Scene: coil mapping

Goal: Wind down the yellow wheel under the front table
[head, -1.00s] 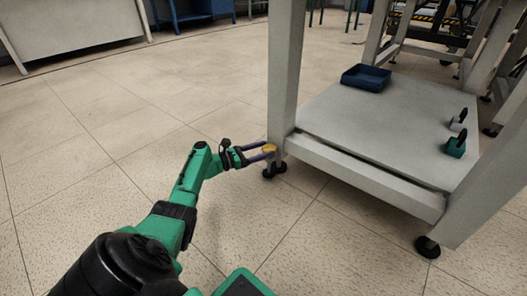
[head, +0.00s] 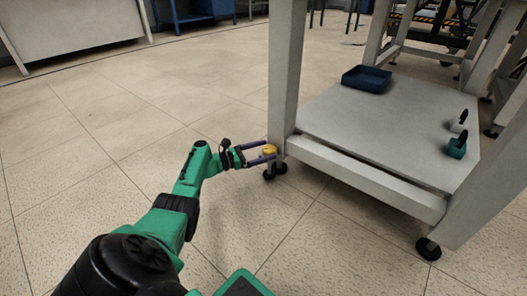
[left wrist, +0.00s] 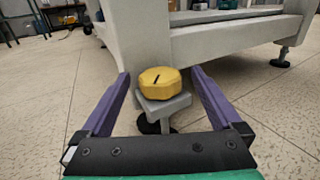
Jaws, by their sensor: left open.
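The yellow wheel (head: 269,150) sits low at the left front leg of the table (head: 285,75), just above that leg's black foot. In the left wrist view the left gripper's fingers (left wrist: 160,75) stand on either side of the wheel, with a gap on both sides. My right gripper is not in view.
The table's lower shelf (head: 390,130) carries a blue tray (head: 366,78) and a small green item (head: 456,148) with a black part. Another black foot (head: 428,248) stands at the right front. The floor left of the table is clear.

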